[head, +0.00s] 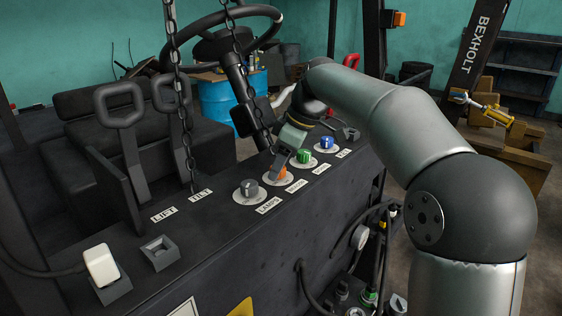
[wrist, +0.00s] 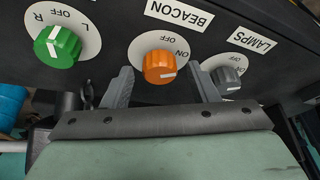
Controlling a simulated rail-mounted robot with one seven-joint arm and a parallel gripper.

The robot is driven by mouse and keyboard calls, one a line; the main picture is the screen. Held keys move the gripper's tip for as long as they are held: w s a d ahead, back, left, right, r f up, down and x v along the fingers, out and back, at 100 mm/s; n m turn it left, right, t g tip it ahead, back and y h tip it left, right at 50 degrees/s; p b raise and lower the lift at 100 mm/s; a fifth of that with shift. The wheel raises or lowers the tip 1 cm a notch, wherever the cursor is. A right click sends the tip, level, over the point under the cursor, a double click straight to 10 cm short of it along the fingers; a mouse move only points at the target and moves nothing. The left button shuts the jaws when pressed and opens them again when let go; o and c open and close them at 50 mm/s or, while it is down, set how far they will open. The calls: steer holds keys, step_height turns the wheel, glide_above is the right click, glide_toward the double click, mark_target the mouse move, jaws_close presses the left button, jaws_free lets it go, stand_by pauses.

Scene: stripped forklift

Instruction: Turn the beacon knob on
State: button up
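The orange beacon knob (wrist: 158,67) sits on a white round plate marked OFF and ON, beside the BEACON label (wrist: 180,14). Its white pointer line shows, but I cannot tell for sure which mark it points to. My gripper (wrist: 161,84) is open, with one finger on each side of the knob and a gap showing on both sides. In the head view my gripper (head: 285,160) is over the dark console, and the orange knob (head: 282,174) is partly hidden behind it.
The grey lamps knob (wrist: 227,76) is close beside my right finger in the wrist view. The green knob (wrist: 57,46) is to the left. A blue knob (head: 326,143) is farther along the console. A hanging chain (head: 251,90) and the steering wheel (head: 222,40) are near my gripper.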

steer(key=c, duration=0.8)
steer(key=shift+m, duration=0.4)
steer(key=o, duration=1)
steer(key=v, duration=0.8)
steer(key=p+v, duration=0.1)
steer(key=v, duration=0.8)
steer(key=shift+s+d+r, duration=0.15)
steer(key=shift+s+r, duration=0.05)
steer(key=shift+s, duration=0.05)
steer(key=shift+f, duration=0.15)
